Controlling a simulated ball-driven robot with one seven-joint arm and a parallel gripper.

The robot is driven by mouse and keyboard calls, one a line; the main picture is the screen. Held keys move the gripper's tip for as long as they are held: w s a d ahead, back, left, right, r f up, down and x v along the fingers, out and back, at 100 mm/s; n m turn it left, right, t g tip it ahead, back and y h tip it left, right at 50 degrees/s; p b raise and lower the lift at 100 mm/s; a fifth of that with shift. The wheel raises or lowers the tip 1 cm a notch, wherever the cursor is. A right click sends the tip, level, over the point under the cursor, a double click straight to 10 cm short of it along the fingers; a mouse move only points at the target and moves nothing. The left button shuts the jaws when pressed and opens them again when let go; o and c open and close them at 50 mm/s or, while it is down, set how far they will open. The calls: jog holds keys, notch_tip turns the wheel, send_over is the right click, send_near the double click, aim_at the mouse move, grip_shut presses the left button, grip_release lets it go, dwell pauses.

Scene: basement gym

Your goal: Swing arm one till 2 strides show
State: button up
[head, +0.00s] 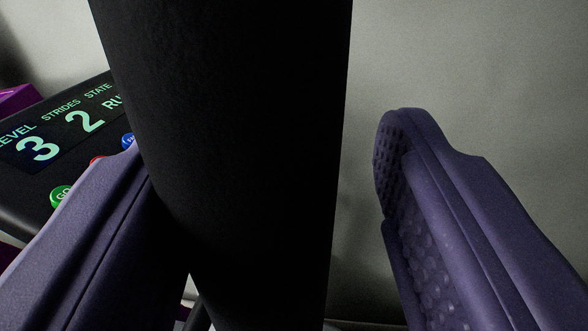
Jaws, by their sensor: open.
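A thick black upright bar (240,120), which looks like a swing arm of the machine, stands between the two purple fingers of my gripper (268,135). My gripper is open. The bar is close to the left finger; I cannot tell whether they touch. A clear gap lies between the bar and the right finger. The console display (62,132) at the left reads level 3 and strides 2. Its state word starts with "RU"; the rest is hidden behind the bar. I cannot see a label on the bar to tell whether it is arm one.
The console has a green "GO" button (62,196), a red button (96,160) and a blue button (128,140), the last two partly hidden. A purple part (16,98) shows at the far left. A plain grey wall (480,70) fills the right side.

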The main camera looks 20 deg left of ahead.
jog(key=v, duration=0.7)
jog(key=shift+s, duration=0.45)
jog(key=shift+d+f, duration=0.1)
